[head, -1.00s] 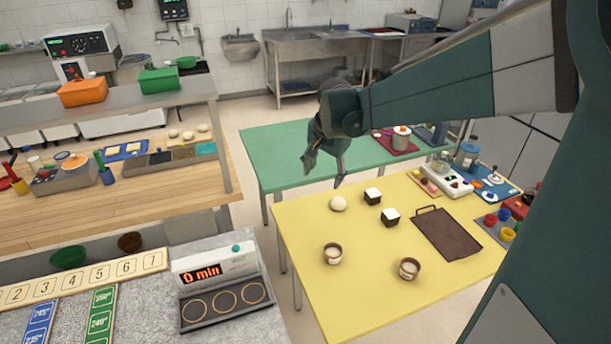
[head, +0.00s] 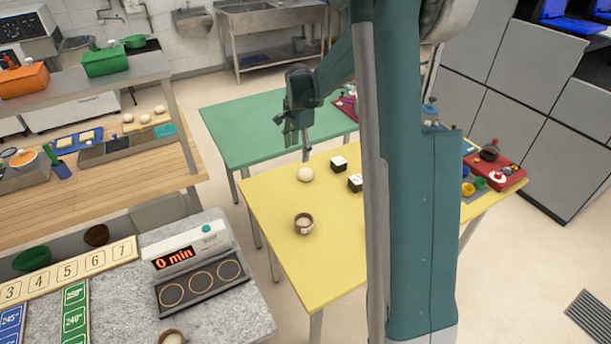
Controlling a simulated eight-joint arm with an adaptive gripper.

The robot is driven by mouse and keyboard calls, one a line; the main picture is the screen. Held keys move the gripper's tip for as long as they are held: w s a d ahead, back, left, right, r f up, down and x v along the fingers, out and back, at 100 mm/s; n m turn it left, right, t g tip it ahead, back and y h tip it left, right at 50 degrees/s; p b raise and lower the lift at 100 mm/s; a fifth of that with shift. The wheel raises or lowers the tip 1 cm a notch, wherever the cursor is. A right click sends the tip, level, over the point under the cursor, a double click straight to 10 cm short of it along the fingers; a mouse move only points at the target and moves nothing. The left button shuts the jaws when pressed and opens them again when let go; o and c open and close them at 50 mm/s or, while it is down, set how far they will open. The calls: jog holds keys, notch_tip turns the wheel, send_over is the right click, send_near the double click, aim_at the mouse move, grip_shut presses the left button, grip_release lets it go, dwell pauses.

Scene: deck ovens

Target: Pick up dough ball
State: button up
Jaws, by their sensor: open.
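A pale round dough ball (head: 305,174) sits on the far left part of the yellow table (head: 290,235). More dough balls (head: 144,118) lie on the wooden counter at the left. My gripper (head: 297,146) is open and empty, above the far edge of the yellow table. In the picture its fingertips are just above the dough ball on the yellow table, apart from it. The exact height over the table is hard to tell.
Two black-and-white cubes (head: 338,164) stand right of the dough ball. A brown cup (head: 304,223) stands nearer on the same table. My arm hides the table's middle. A green table (head: 240,130) stands behind. A timer (head: 185,252) sits on the stone counter.

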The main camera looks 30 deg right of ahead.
aim_at(306, 170)
jog(key=w+d+f+m, duration=0.1)
jog(key=d+f, duration=0.1)
jog(key=f, duration=0.1)
jog(key=w+d+f+m, duration=0.1)
jog(key=f, duration=0.2)
jog(key=w+d+f+m+g, duration=0.1)
jog(key=w+d+f, duration=0.1)
jog(key=f, duration=0.1)
jog(key=shift+d+f, duration=0.3)
jog(key=shift+f, duration=1.3)
jog(key=shift+a+f, duration=0.1)
jog(key=shift+f, duration=2.5)
jog(key=shift+c, duration=0.2)
jog(key=c, duration=0.9)
